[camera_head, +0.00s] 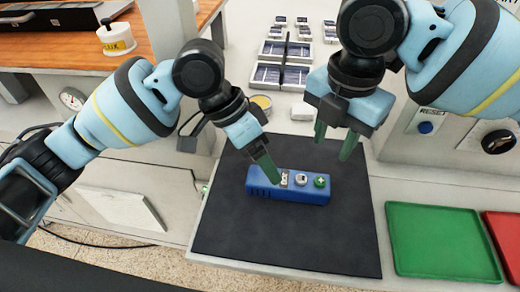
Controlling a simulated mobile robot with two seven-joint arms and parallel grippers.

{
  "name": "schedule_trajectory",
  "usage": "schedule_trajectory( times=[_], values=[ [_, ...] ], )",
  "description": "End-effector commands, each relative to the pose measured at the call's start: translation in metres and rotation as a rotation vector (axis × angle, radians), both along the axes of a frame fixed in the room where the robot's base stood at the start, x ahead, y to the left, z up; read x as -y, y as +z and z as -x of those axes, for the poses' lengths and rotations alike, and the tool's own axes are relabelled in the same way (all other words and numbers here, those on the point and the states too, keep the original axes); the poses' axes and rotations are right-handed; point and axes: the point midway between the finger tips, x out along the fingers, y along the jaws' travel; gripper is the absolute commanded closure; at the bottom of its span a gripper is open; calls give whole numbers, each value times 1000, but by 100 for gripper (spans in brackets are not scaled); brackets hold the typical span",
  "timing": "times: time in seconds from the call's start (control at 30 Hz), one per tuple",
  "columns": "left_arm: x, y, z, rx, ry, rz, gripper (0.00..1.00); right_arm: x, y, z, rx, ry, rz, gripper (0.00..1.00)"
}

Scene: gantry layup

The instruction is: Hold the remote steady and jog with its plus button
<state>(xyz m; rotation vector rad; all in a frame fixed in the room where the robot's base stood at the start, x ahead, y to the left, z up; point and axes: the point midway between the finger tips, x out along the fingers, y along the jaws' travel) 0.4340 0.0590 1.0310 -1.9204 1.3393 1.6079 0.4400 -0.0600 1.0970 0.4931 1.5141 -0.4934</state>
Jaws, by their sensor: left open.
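The blue remote (262,189) lies flat on the black mat (300,235). Its top has a pale label or switch, a grey round button (301,179) and, at the right end, a green plus button (321,181). My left gripper (267,172) is open with its green fingers pointing down over the remote's left end. One finger hides most of the other, and I cannot tell whether they touch the remote. My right gripper (335,145) is open and empty, above and behind the plus button, clear of the remote.
A green tray (440,243) and a red tray (506,240) lie to the right of the mat. Dark panels (278,75) stand behind the grippers. A RESET button (425,127) and a black knob (498,141) are at the right. The mat's front is bare.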

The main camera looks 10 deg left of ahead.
Motion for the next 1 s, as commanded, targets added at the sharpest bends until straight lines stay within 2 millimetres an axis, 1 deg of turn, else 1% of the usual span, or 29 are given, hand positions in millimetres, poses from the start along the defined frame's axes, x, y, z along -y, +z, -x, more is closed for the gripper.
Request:
schedule_trajectory(
  times=[0.07,0.17,0.3,0.43,0.6,0.83,0.93,1.0],
  values=[
    [7,3,1,52,-112,-65,24,0,0,0,0,0,0,64],
    [11,4,2,105,-252,-150,24,0,0,0,0,0,0,64],
    [10,5,0,164,-422,-268,24,0,0,0,0,0,0,64],
    [5,7,-3,195,-535,-358,24,0,0,0,0,0,0,64],
    [0,7,-6,210,-613,-424,24,0,0,0,0,0,0,64],
    [-1,7,-7,213,-632,-438,24,0,0,0,0,0,0,64],
    [-1,3,-6,212,-630,-438,24,0,0,0,0,0,0,64],
    [-1,-3,-6,210,-630,-439,24,0,0,0,0,0,0,64]
  ],
)
